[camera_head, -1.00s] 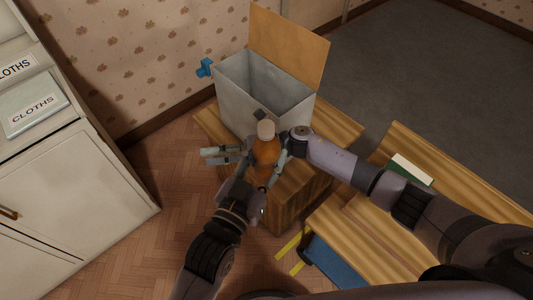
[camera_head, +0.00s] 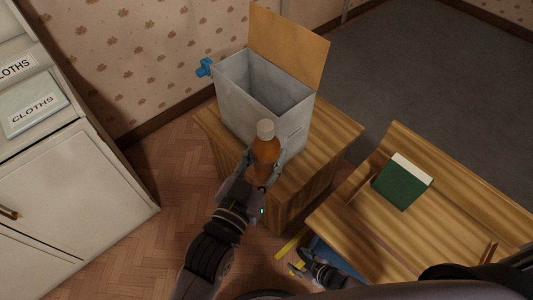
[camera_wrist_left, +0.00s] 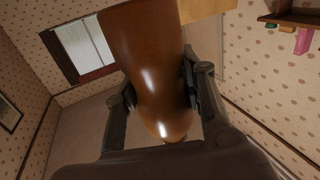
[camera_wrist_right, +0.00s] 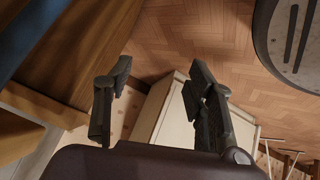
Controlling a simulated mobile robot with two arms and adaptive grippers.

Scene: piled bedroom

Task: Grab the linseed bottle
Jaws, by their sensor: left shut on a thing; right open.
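The linseed bottle (camera_head: 265,149) is amber-brown with a pale cap. My left gripper (camera_head: 264,160) is shut on it, in front of the grey box in the head view. In the left wrist view the brown bottle (camera_wrist_left: 150,70) stands large between the two fingers, with its cap out of sight. My right gripper (camera_head: 314,268) is low in the head view, beside the wooden bench. In the right wrist view it is open and empty (camera_wrist_right: 160,105).
An open grey box (camera_head: 236,98) with a raised tan lid stands on a wooden stand (camera_head: 335,136). A green book (camera_head: 401,187) lies on the wooden bench (camera_head: 340,215) at right. A white cabinet (camera_head: 70,185) stands at left. Herringbone floor (camera_head: 165,165) between cabinet and stand is clear.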

